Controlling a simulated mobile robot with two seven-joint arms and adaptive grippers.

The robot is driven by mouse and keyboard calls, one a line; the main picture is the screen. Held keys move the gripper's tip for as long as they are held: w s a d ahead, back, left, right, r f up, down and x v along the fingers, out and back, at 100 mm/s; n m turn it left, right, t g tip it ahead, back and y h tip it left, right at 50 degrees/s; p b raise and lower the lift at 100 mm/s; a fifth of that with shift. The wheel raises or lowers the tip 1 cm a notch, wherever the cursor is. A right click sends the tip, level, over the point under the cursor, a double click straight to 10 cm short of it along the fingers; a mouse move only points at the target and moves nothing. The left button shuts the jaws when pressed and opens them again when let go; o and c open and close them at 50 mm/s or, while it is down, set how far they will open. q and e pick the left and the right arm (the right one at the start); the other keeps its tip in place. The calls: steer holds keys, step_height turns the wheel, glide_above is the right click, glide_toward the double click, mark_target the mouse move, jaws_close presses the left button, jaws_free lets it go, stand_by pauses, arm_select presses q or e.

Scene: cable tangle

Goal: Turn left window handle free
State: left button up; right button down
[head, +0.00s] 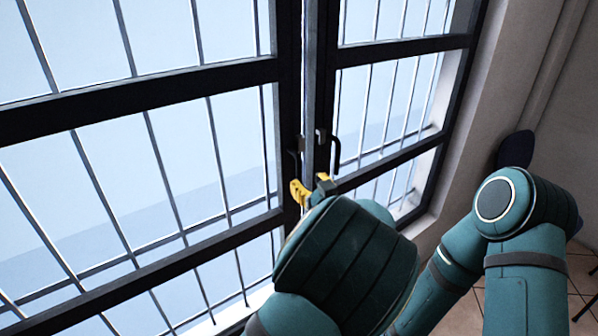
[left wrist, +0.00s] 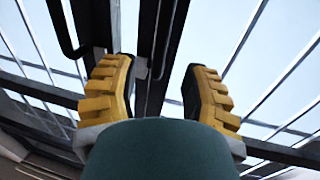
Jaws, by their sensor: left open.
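The left window handle (head: 292,165) is a dark bar hanging down from a small mount on the left sash, by the centre joint of the window. The right handle (head: 336,153) is a similar dark bar beside it. My left gripper (head: 311,188) has yellow fingers and is just below the handles, its body partly hidden by my teal arm. In the left wrist view my left gripper (left wrist: 158,92) is open with nothing clamped. A dark handle bar (left wrist: 170,35), seemingly the left one, shows beyond the gap between the fingers; contact cannot be told. My right gripper is out of view.
The dark window frame (head: 140,98) fills the left and centre, with bars (head: 127,38) behind the glass. A pale wall (head: 500,75) stands at the right. A dark rounded object (head: 515,149) is by the wall, above a tiled floor (head: 464,315).

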mark_target(300, 173)
arm_select(q)
steer(key=x, duration=0.6)
jaws_close()
